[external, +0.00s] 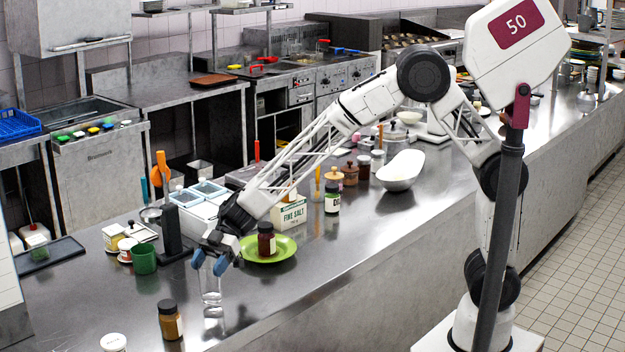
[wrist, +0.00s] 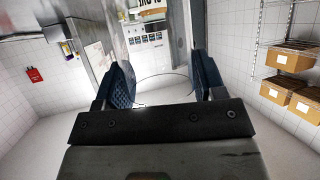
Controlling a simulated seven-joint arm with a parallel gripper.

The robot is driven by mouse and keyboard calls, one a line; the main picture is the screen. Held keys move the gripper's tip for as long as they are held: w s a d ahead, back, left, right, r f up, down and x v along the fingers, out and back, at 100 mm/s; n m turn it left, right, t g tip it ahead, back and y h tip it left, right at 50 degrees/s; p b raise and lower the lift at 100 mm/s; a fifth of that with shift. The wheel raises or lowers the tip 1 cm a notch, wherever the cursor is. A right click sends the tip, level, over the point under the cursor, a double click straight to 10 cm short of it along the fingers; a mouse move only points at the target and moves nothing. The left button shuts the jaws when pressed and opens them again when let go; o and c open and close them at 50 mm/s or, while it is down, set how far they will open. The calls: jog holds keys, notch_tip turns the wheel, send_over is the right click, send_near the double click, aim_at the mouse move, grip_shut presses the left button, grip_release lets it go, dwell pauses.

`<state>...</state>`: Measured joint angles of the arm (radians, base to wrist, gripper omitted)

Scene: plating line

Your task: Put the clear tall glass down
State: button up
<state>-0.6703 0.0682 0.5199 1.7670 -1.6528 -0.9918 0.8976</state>
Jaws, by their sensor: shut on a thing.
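My gripper (external: 211,264) is low over the near left part of the steel counter, its blue fingertips pointing down. It is shut on the clear tall glass (external: 211,291), which hangs upright below the fingers. A bright patch shows on the counter just under the glass; I cannot tell whether the base touches the steel. In the wrist view the two blue finger pads (wrist: 160,84) stand apart, with the faint curved rim of the clear glass (wrist: 162,75) between them.
A brown jar (external: 170,320) and a white-lidded jar (external: 113,343) stand nearer the camera. A green plate (external: 285,250) bearing a dark jar (external: 266,239) is to the right behind. A green cup (external: 144,259) is to the left. Bare counter (external: 265,295) lies right of the glass.

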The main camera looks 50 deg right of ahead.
jog(key=shift+f, duration=0.85)
jog(key=shift+f, duration=0.2)
jog(key=o, duration=1.3)
jog(key=shift+r, duration=0.15)
jog(key=v, duration=1.2)
